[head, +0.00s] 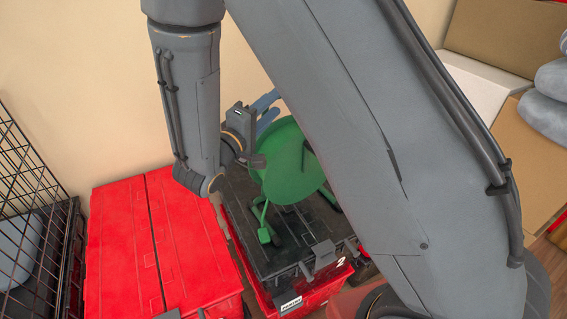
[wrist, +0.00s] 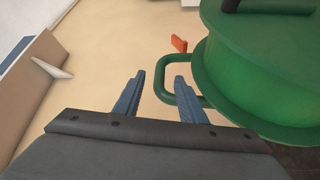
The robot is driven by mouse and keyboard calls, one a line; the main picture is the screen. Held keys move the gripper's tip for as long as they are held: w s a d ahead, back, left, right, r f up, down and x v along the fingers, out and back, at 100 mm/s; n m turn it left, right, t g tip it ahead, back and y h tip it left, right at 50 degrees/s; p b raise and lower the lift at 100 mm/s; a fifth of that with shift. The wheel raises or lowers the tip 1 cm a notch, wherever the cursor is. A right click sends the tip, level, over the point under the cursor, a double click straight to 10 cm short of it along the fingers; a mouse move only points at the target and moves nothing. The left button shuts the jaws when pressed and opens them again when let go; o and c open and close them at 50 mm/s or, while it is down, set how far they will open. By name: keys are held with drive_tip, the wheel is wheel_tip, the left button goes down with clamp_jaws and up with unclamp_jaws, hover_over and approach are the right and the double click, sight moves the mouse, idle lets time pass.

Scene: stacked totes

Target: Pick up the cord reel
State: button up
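The green cord reel (head: 292,170) stands on the lid of a black-topped red tote in the head view, partly hidden by my arm. In the wrist view the reel's round drum (wrist: 255,70) fills the upper right, with a green loop handle (wrist: 165,72) on its left side. My gripper (wrist: 159,76) is open, its two blue fingers apart. The right finger overlaps the loop in the picture; the left finger is left of it. I cannot tell whether either touches it. In the head view the blue fingers (head: 266,110) are at the reel's far upper edge, partly hidden by my arm.
A closed red tote (head: 130,235) stands left of the black-lidded tote (head: 275,245). A black wire crate (head: 35,190) is at the far left. Cardboard boxes (head: 525,145) and grey rolled items (head: 550,95) are at the right. A beige wall is behind.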

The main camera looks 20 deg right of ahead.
drive_tip(key=p+x, duration=0.1)
drive_tip(key=x, duration=0.3)
drive_tip(key=shift+w, duration=0.2)
clamp_jaws()
idle(1.2)
drive_tip(key=shift+r, duration=0.15)
